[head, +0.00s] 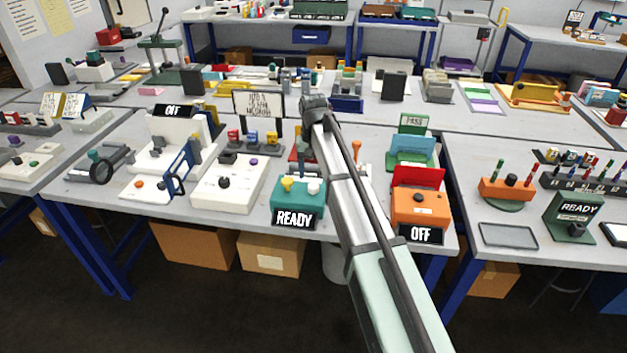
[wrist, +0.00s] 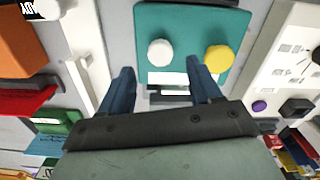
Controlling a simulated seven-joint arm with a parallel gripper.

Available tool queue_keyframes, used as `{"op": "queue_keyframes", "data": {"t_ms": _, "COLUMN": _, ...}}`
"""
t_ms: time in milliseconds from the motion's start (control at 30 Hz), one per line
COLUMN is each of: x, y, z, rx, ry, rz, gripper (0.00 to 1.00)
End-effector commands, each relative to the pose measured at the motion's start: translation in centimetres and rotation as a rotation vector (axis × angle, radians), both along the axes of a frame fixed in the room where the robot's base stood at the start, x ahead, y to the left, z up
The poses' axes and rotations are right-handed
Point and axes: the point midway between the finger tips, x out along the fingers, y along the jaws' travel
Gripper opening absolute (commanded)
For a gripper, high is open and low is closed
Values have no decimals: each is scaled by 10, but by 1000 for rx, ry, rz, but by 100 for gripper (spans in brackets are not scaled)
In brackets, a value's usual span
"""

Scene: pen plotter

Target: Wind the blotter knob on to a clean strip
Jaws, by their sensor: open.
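No part in view is clearly labelled as the blotter knob or strip. Pens stand in an orange holder (head: 507,188) on the right table. Beside it a dark green stand (head: 572,215) reads READY and has a dark knob-like part low on its front, too small to make out. A flat grey tray (head: 508,236) lies left of the stand. My gripper (wrist: 159,67) is open and empty, its blue fingers pointing toward a teal box (wrist: 190,20) with a white knob (wrist: 160,52) and a yellow knob (wrist: 219,59).
The teal box (head: 298,204) reads READY at the middle table's front edge. A white box (head: 226,190) stands left of it; an orange box (head: 420,212) marked OFF stands right. A pen rack (head: 590,183) is at the far right. A gap separates the middle and right tables.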

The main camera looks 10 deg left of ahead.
Motion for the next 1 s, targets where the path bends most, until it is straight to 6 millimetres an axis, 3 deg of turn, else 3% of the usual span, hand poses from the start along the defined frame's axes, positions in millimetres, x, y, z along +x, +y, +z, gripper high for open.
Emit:
{"op": "queue_keyframes", "data": {"t_ms": 200, "x": 1, "y": 1, "z": 41, "rx": 0, "ry": -2, "rz": 0, "gripper": 63}}
{"op": "queue_keyframes", "data": {"t_ms": 400, "x": 1, "y": 0, "z": 66, "rx": 0, "ry": -1, "rz": 0, "gripper": 63}}
{"op": "queue_keyframes", "data": {"t_ms": 633, "x": 0, "y": 0, "z": 78, "rx": 0, "ry": 0, "rz": 0, "gripper": 63}}
{"op": "queue_keyframes", "data": {"t_ms": 1000, "x": 2, "y": -2, "z": 78, "rx": 1, "ry": -5, "rz": 1, "gripper": 63}}
